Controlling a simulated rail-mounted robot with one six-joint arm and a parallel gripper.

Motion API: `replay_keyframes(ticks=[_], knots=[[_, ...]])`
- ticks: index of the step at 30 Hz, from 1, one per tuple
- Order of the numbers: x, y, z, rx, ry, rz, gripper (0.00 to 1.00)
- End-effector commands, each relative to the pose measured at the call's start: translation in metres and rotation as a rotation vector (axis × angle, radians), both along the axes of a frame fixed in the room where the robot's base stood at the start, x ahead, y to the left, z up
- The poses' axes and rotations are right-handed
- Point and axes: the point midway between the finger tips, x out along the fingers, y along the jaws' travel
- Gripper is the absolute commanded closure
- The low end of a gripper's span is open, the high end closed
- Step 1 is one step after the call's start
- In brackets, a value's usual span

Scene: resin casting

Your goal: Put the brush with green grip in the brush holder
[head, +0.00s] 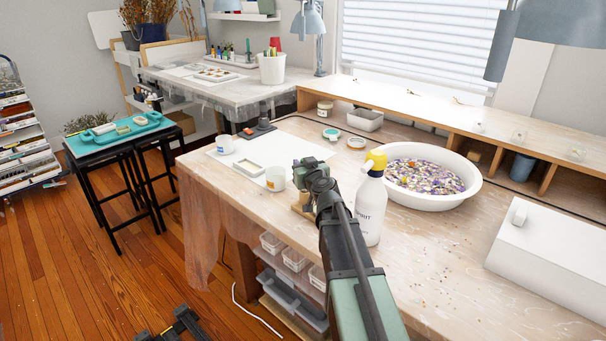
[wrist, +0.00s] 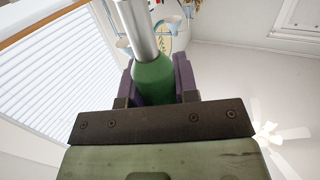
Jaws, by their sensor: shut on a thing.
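In the wrist view, my gripper (wrist: 154,82) is shut on the green grip (wrist: 153,85) of a brush, between its dark purple fingers. The brush's silver metal part (wrist: 137,32) extends past the fingers to the top edge. A white pot (head: 271,70) stands on the back table.
A spray bottle (head: 370,212) with a yellow head stands close right of my arm. A white basin (head: 428,202) of colourful bits is beyond it.

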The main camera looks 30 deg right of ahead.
Motion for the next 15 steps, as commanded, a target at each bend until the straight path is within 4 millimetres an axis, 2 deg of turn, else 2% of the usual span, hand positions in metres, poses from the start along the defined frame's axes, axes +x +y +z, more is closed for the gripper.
replay_keyframes(ticks=[9, 10, 14, 15], knots=[[0.0, 0.0, -0.0058, 0.0, 0.0, 0.0, 0.99], [-0.0001, 0.0, -0.004, 0.0, 0.0, 0.0, 0.67], [0.0, 0.0, -0.0035, 0.0, 0.0, 0.0, 0.47], [0.0, 0.0, -0.0035, 0.0, 0.0, 0.0, 0.46]])
